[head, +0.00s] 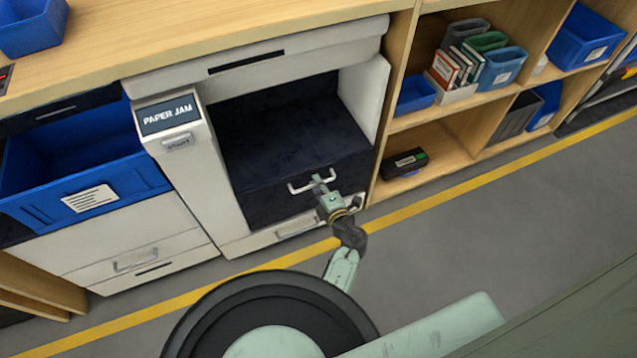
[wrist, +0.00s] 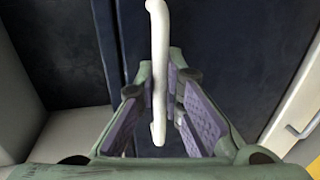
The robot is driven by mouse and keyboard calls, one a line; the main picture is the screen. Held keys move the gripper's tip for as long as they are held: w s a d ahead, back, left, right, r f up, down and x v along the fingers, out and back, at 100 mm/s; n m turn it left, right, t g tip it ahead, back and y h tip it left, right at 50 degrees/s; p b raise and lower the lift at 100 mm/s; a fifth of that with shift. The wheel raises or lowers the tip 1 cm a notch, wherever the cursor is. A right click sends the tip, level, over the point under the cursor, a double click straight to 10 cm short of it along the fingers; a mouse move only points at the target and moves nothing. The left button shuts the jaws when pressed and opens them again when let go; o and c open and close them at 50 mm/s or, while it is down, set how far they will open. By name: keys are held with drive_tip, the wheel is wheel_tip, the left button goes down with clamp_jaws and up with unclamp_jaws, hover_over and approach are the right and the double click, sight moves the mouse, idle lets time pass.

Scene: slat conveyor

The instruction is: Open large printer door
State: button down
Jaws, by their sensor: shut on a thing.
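The large printer (head: 178,150) is white, with a "PAPER JAM" screen on its left column. Its dark navy lower front (head: 270,203) carries a white bar handle (head: 298,190). My gripper (head: 319,181) reaches this handle from the front. In the wrist view the white handle (wrist: 157,30) runs upright between the two purple-padded fingers of my gripper (wrist: 160,95), which are shut on it. Behind it is the dark navy panel (wrist: 225,50). Part of the handle is hidden by my fingers in the head view.
A blue bin (head: 120,165) sits left of the printer. Wooden shelves (head: 430,150) with binders and blue bins stand at right, and a small black device (head: 404,163) lies on the lower shelf. A yellow line (head: 480,165) crosses the grey floor, which is clear at right.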

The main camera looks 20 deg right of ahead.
drive_tip(key=shift+s, duration=0.1)
drive_tip(key=s+f, duration=0.5)
drive_tip(key=s, duration=0.5)
drive_tip(key=shift+s+d, duration=0.15)
drive_tip(key=shift+s, duration=0.05)
drive_tip(key=shift+f, duration=0.1)
idle(0.3)
drive_tip(key=c, duration=2)
unclamp_jaws()
drive_tip(key=shift+o, duration=0.2)
drive_tip(key=shift+w, duration=0.1)
